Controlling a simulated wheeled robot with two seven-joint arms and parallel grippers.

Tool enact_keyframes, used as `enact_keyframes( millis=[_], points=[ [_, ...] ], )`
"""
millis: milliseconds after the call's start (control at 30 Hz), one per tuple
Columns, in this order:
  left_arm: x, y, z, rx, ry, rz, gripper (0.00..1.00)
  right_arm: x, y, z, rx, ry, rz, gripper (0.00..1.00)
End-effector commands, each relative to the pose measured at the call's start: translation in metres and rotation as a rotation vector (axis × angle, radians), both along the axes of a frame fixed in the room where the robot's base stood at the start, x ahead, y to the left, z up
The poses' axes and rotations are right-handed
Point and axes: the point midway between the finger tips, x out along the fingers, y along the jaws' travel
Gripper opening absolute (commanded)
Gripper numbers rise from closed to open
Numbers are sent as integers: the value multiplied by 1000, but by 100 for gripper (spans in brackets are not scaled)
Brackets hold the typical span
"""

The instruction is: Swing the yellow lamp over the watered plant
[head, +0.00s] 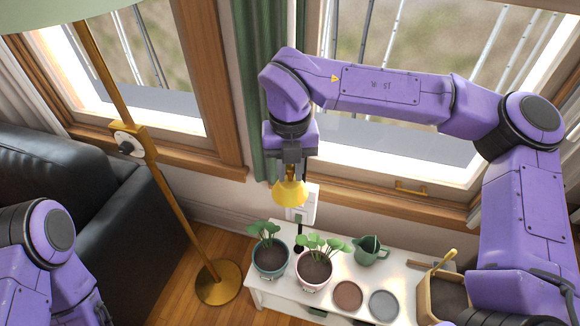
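The yellow lamp (290,194) hangs shade-down above the back of the white bench. My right gripper (291,162) points down at the lamp's top, its narrow fingers together on the lamp's neck; the contact is small in view. A dark stem (299,228) rises from the bench behind the pots. A plant in a teal pot (271,262) stands at the bench's left end, and a plant in a pink pot (313,272) stands to its right. In the picture the lamp is above the gap between them. I cannot tell which soil is wet. My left gripper is out of view.
The white bench (340,262) also holds a green watering can (370,250), two round saucers (348,295) and a wooden box with soil (440,296). A brass floor lamp (180,215) and black sofa (85,180) stand left. Windows and a green curtain are behind.

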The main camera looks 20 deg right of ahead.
Motion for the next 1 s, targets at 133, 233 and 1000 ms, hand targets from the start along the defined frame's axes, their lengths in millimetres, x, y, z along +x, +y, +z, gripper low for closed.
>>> enact_keyframes(
  millis=[133,233,1000],
  points=[
    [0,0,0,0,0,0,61,0,0,0,0,-1,-3,0],
    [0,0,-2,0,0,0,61,2,2,0,-1,-2,-18,0],
    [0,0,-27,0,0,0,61,52,45,0,0,-5,-523,0]
  ],
)
